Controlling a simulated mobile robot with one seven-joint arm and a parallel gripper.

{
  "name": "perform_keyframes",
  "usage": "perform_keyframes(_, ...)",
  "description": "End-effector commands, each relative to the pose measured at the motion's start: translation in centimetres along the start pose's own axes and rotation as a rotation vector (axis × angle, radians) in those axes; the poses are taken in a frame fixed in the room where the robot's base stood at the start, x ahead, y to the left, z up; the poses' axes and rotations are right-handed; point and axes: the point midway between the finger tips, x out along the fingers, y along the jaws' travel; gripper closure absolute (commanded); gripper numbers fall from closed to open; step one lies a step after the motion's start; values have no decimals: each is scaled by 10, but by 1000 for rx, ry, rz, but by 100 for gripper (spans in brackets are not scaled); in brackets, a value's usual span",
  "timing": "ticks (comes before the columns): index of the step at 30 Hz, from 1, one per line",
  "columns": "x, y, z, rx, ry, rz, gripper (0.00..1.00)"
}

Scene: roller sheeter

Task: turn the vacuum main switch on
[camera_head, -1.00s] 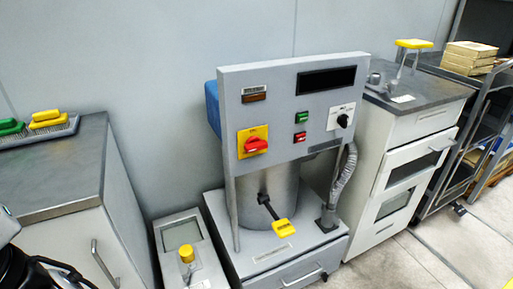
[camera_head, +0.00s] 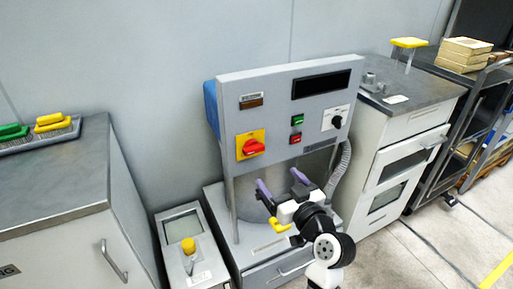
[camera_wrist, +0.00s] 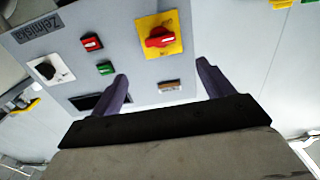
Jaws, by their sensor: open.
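The red rotary knob (camera_head: 253,147) on a yellow plate (camera_head: 243,157) looks like the main switch. It sits at the left of the machine's grey front panel (camera_head: 275,110), its handle lying roughly sideways. In the wrist view, which shows the panel upside down, the red knob (camera_wrist: 160,37) is beyond and above my fingertips. My gripper (camera_head: 281,182) has two purple fingers spread apart with nothing between them. It is in front of the machine, below the panel in the head view and apart from the knob. The open gripper (camera_wrist: 162,70) also shows in the wrist view.
The panel also carries a green button (camera_head: 297,120), a red button (camera_head: 295,138), a black dial (camera_head: 337,121) and a dark display (camera_head: 321,84). A hose (camera_head: 342,168) hangs at the right. Cabinets stand on both sides; a small yellow-knobbed unit (camera_head: 189,246) is at lower left.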

Motion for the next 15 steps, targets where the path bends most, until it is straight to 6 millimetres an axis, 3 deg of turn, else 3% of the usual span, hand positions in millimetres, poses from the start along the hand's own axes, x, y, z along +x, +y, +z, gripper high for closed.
perform_keyframes(5,22,-1,-2,2,0,-5,20)
perform_keyframes(15,95,-1,-3,2,0,-4,20)
